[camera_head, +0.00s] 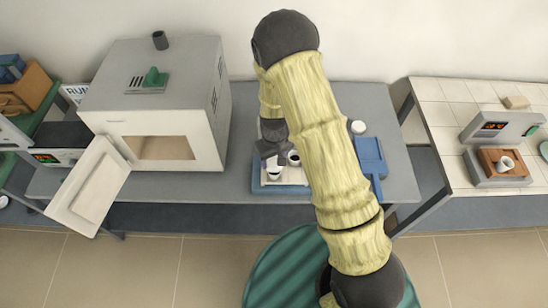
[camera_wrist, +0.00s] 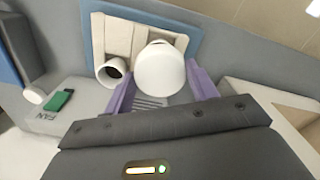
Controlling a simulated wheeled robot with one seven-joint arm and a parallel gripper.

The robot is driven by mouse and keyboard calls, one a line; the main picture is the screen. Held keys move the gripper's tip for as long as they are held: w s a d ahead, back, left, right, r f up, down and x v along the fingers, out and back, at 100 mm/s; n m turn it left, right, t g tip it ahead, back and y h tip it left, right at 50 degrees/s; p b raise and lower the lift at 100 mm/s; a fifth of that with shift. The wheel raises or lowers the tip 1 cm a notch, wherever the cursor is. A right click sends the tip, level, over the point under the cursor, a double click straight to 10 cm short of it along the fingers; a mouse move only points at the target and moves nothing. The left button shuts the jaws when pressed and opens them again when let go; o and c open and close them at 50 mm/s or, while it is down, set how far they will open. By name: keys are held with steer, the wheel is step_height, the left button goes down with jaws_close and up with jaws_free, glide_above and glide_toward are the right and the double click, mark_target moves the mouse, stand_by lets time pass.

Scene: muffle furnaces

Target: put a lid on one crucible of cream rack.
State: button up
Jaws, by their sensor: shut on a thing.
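The cream rack (camera_wrist: 118,38) lies on a blue tray (camera_head: 262,189) on the grey table. In the wrist view one white crucible (camera_wrist: 112,71) stands at the rack's left with its dark mouth open. My gripper (camera_wrist: 160,88) has its purple fingers on both sides of a smooth white round piece (camera_wrist: 160,70), seemingly the lid, over the rack's right part. It hides what is below it, so I cannot tell whether it touches a crucible. In the head view, white crucible shapes (camera_head: 274,173) show at the rack, partly behind my wrist.
The white furnace (camera_head: 155,110) stands left with its door (camera_head: 88,188) open. A blue pan-like tool (camera_head: 370,157) and a small white round object (camera_head: 358,127) lie to the right. A scale (camera_head: 500,130) with a crucible stands on the tiled bench.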

steer(key=shift+f+b, duration=1.7)
steer(key=shift+f, duration=0.8)
steer(key=o, duration=1)
steer(key=shift+o, duration=0.5)
steer(key=shift+r+p, duration=1.2)
steer(key=shift+r, duration=0.45)
steer(key=shift+r+p, duration=1.75)
steer(key=shift+r, duration=0.65)
